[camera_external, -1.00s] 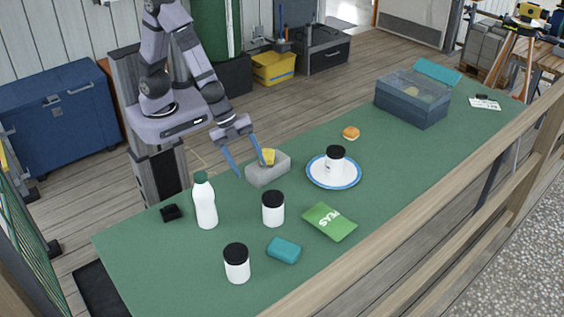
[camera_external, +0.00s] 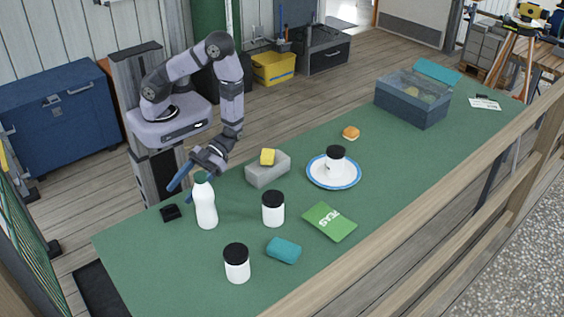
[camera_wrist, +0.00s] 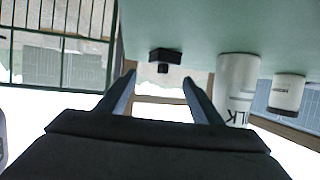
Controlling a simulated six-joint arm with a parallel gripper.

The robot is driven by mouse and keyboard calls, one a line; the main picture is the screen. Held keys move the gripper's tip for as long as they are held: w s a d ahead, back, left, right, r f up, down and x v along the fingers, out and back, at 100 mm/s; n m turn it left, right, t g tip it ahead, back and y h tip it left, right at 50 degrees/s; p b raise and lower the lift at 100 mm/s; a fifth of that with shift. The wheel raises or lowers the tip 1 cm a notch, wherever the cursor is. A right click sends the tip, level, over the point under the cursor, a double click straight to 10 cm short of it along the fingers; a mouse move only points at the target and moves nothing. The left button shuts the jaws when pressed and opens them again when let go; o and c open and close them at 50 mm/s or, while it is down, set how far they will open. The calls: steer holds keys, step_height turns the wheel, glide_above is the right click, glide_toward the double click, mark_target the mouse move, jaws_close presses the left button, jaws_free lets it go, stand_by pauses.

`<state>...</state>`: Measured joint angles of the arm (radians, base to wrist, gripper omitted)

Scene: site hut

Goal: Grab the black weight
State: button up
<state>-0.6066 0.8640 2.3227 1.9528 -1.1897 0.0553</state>
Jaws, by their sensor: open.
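The black weight (camera_external: 171,212) is a small dark block with a knob. It lies on the green table near its left end, left of the white bottle. In the wrist view the black weight (camera_wrist: 165,55) shows ahead, between the lines of the two fingers and apart from them. My gripper (camera_external: 184,186) is above the table's back edge, behind the bottle and up and right of the weight in the external view. In the wrist view my gripper (camera_wrist: 158,86) is open with nothing between its fingers.
The white milk bottle (camera_external: 205,203) stands close to my gripper and the weight. White jars (camera_external: 273,210) (camera_external: 237,264), a grey block (camera_external: 268,172) with a yellow piece on top, a teal bar (camera_external: 284,250) and a green packet (camera_external: 329,221) lie further right. The table's left end is mostly clear.

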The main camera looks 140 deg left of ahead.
mark_target(167, 206)
steer(key=shift+s+d, duration=0.1)
steer(key=shift+d, duration=0.35)
steer(key=shift+p+x, duration=0.95)
steer(key=shift+x, duration=2.45)
steer(key=c, duration=1.4)
steer(key=shift+r, duration=0.1)
steer(key=shift+r, duration=0.25)
jaws_close()
steer(key=shift+r, duration=4.75)
